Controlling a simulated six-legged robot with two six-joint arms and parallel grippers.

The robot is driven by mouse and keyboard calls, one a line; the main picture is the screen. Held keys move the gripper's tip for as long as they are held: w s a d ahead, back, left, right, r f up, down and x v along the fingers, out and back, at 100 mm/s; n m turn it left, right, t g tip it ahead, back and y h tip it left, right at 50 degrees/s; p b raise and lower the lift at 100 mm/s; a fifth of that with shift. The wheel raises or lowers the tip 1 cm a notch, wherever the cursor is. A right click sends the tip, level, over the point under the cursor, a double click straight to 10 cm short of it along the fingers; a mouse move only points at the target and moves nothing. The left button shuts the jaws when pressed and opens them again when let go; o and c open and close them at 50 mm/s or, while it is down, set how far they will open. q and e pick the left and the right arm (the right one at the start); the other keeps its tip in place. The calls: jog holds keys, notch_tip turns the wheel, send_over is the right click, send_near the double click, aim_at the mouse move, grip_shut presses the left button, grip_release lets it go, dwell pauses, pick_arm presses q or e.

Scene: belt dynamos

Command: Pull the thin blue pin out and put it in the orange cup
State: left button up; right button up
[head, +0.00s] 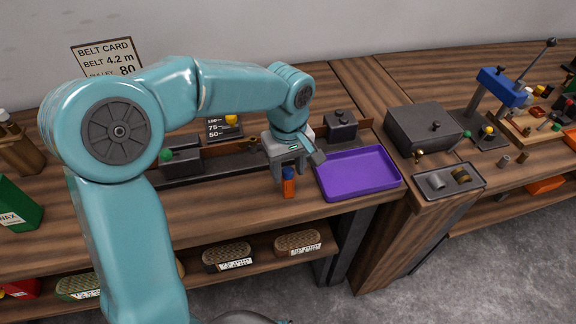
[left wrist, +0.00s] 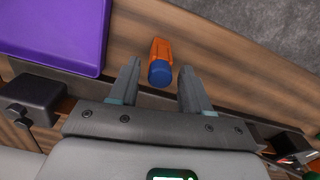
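A small upright orange cylinder (head: 289,189) with a blue round top (head: 288,173) stands on the bench near its front edge, left of a purple tray. In the left wrist view the blue end (left wrist: 160,73) faces the camera and the orange body (left wrist: 161,49) shows beyond it. I cannot tell whether the blue part is a separate pin in an orange cup. My left gripper (head: 290,166) is open above it, fingers pointing down. In the left wrist view its fingertips lie on either side of the blue end, apart from it. My right gripper is not in view.
The purple tray (head: 358,173) is empty and close to the gripper. Behind are dark blocks (head: 340,126) and a dark rail. A grey box (head: 423,129) and a small tray (head: 449,180) stand to the right. Brushes (head: 228,257) lie on the shelf below.

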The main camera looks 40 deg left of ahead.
aim_at(288, 170)
pick_arm(q)
jog(key=shift+r, duration=0.15)
notch_tip(288, 170, up, 16)
jog(key=shift+r+p, duration=0.1)
jog(key=shift+p, duration=0.75)
dwell(0.4)
